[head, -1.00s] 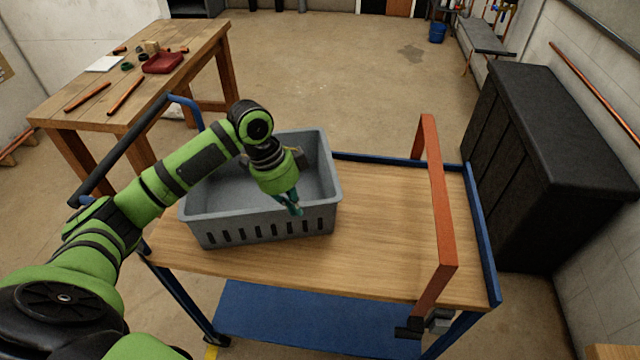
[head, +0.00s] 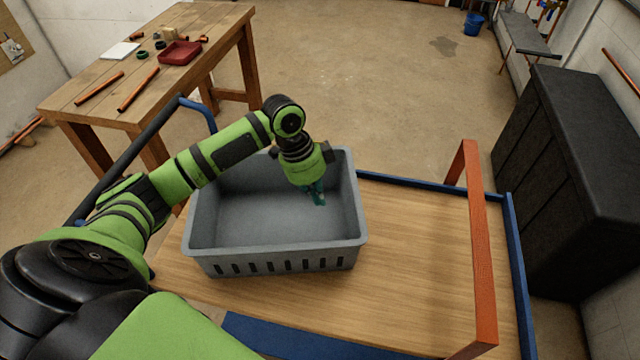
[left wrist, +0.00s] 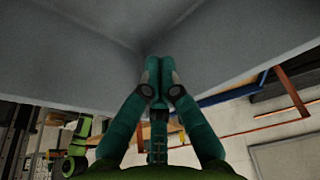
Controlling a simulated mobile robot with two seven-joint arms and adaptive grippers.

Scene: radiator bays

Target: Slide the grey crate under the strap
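The grey crate (head: 275,262) is an open, empty-looking bin with slots along its front wall. It sits on the left part of the wooden trolley top (head: 415,255). The strap (head: 479,240) is an orange-red arch across the right part of the top, with bare wood between it and the crate. My left gripper (head: 318,200) points down inside the crate, towards its right end. In the left wrist view its teal fingers (left wrist: 158,72) are together at the tips, with nothing seen between them, and grey crate walls (left wrist: 80,45) lie beyond. Whether they touch a wall is unclear. My right gripper is out of view.
A blue rim (head: 430,187) edges the trolley top at the back and right. A dark cabinet (head: 565,180) stands right of the trolley. A workbench (head: 100,85) with a red tray (head: 180,53) and copper pipes is at the back left.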

